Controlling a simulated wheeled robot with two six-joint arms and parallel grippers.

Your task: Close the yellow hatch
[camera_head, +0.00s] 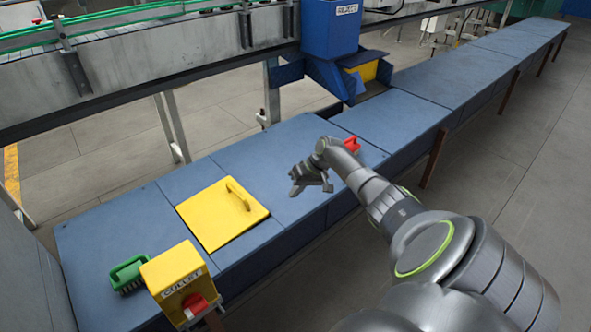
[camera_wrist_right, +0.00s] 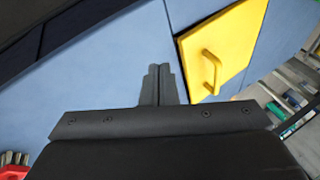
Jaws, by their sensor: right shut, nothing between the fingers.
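The yellow hatch (camera_head: 208,219) is a flat square panel with a raised yellow handle (camera_head: 238,194) near its right edge. It lies on the blue bench top and looks flat in the head view. It also shows in the right wrist view (camera_wrist_right: 228,38), beyond and to the right of the fingers. My right gripper (camera_head: 296,188) is shut and empty, above the bench to the right of the hatch and apart from it. Its fingers show together in the right wrist view (camera_wrist_right: 157,75). My left gripper is not in view.
A yellow box marked CULLET (camera_head: 172,270) with a red part stands at the bench's near left, beside a green brush (camera_head: 128,275). A red object (camera_head: 352,144) lies behind my right wrist. A blue REJECT bin (camera_head: 330,35) stands behind.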

